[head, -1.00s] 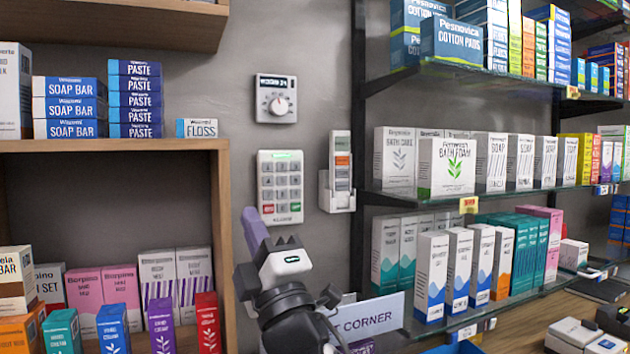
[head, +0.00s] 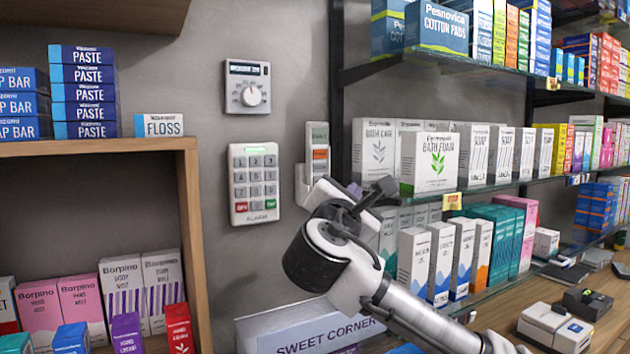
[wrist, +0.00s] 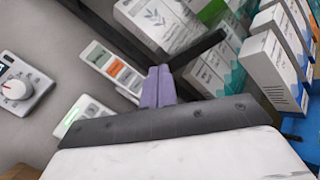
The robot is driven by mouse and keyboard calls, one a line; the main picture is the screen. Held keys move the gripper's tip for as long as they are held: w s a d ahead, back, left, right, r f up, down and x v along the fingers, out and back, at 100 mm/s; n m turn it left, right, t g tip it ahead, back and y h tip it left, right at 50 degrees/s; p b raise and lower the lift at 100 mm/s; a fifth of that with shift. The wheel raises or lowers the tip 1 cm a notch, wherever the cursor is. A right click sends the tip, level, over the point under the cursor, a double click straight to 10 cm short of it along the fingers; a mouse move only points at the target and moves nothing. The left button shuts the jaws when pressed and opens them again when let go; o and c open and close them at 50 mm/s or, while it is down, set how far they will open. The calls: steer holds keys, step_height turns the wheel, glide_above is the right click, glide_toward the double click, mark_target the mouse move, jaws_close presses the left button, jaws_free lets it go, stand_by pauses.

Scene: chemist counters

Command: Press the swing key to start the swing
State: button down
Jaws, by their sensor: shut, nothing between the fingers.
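A slim white remote (head: 318,142) with an orange key sits in a white wall holder (head: 301,186). It also shows in the wrist view (wrist: 98,54), with a green display, an orange key and a grey key. I cannot read a swing label on any key. I see no contact with the remote.
A keypad (head: 254,183) and a dial thermostat (head: 247,87) are on the wall left of the remote. Glass shelves with boxes (head: 376,153) stand close on the right. A wooden shelf (head: 90,147) is at left. A Sweet Corner sign (head: 318,335) stands below.

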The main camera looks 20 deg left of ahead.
steer(key=w+a+p, duration=0.2)
steer(key=w+a, duration=0.3)
steer(key=a, duration=0.2)
steer(key=shift+w, duration=0.2)
steer(key=shift+a, duration=0.1)
stand_by(2.2)
steer(key=shift+w+a, duration=0.25)
steer(key=shift+w, duration=0.05)
steer(key=shift+w+a, duration=0.3)
steer(key=shift+a, duration=0.1)
stand_by(1.2)
steer(key=shift+s, duration=0.1)
steer(key=shift+s+d, duration=0.5)
steer(key=shift+d, duration=0.25)
steer(key=shift+s+d+b, duration=0.4)
steer(key=shift+s+d, duration=0.4)
steer(key=shift+d, duration=0.2)
steer(key=shift+s+d+b, duration=0.35)
steer(key=shift+s+d, duration=0.4)
steer(key=shift+d, duration=0.2)
